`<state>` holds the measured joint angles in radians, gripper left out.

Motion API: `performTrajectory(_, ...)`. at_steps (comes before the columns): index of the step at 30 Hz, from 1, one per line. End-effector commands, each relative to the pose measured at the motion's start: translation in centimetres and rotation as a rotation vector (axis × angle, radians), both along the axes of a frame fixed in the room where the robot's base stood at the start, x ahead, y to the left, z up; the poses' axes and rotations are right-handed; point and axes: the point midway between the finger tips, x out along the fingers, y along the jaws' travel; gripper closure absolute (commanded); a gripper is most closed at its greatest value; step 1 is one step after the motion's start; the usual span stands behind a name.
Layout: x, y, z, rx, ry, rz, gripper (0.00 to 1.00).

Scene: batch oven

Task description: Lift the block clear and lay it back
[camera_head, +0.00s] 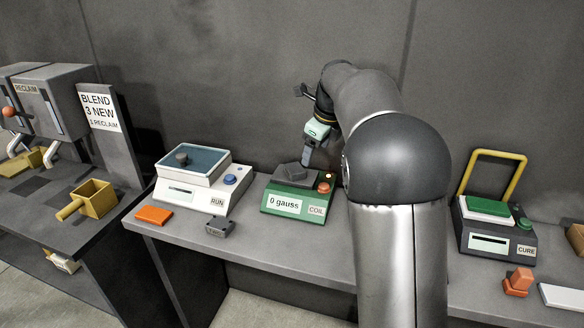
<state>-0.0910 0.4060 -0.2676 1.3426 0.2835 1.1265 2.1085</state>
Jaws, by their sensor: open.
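A dark grey block (286,177) lies on top of the green coil unit (270,201), whose label reads "0 gauss". The coil unit stands on the grey bench and has an orange-red button (324,187) at its right. My gripper (307,160) points down just above and right of the block, close to it. It is open, with nothing seen between its fingers. The gap between fingers and block is too small to judge. My arm hides the bench to the right of the coil unit.
A white RUN unit (188,198) with a blue button stands left. An orange slab (154,215) and a small grey labelled block (220,229) lie in front of it. A CURE unit (487,237) with a raised yellow frame stands right, near an orange-red piece (517,281).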

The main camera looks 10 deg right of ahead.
Motion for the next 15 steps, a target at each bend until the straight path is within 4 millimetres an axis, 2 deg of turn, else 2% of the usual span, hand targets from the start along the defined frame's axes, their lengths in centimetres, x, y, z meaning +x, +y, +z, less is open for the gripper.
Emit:
performTrajectory(1, 2.4, 0.1, 0.1, 0.032, -0.003, -0.122, 0.27)
performTrajectory(3, 4.7, 0.2, 0.4, 0.08, -0.007, -0.277, 0.27)
performTrajectory(6, 6.9, 0.6, 0.6, 0.133, -0.011, -0.434, 0.27)
performTrajectory(11, 8.4, 0.9, 0.5, 0.172, -0.014, -0.542, 0.27)
performTrajectory(15, 9.1, 1.1, -1.4, 0.176, -0.011, -0.552, 0.27)
